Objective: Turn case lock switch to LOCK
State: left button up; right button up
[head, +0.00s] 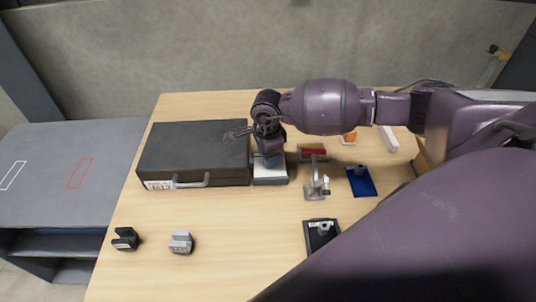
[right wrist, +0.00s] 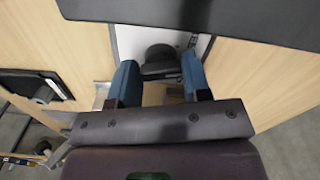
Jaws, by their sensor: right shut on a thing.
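A black case (head: 195,150) with a grey handle (head: 192,180) lies closed on the wooden table at the left in the head view. Just right of it stands a small white-and-grey block (head: 269,178), which I take to be the lock switch. In the right wrist view a dark round knob (right wrist: 159,58) sits on its white plate (right wrist: 127,42). The arm hides part of the block, and I cannot read any switch marking. My left gripper is not in view.
Right of the block stand a red-and-yellow piece (head: 313,151), a grey bracket (head: 317,182), a blue plate (head: 361,182) and a black plate (head: 321,232). Two small holders (head: 125,239) (head: 181,242) stand at front left. The front middle of the table is clear.

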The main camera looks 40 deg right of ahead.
jog(key=m, duration=0.4)
jog(key=shift+w+m+p, duration=0.1)
jog(key=shift+m+p, duration=0.2)
jog(key=m, duration=0.3)
jog(key=shift+d+r+m+p, duration=0.1)
jog(key=shift+m+p, duration=0.3)
jog(key=m, duration=0.2)
jog(key=shift+w+m+p, duration=0.1)
jog(key=shift+m+p, duration=0.25)
jog(key=shift+m, duration=0.05)
jog(key=shift+d+m, duration=0.1)
jog(key=shift+m, duration=0.5)
jog(key=o, duration=0.8)
jog(key=shift+o, duration=0.7)
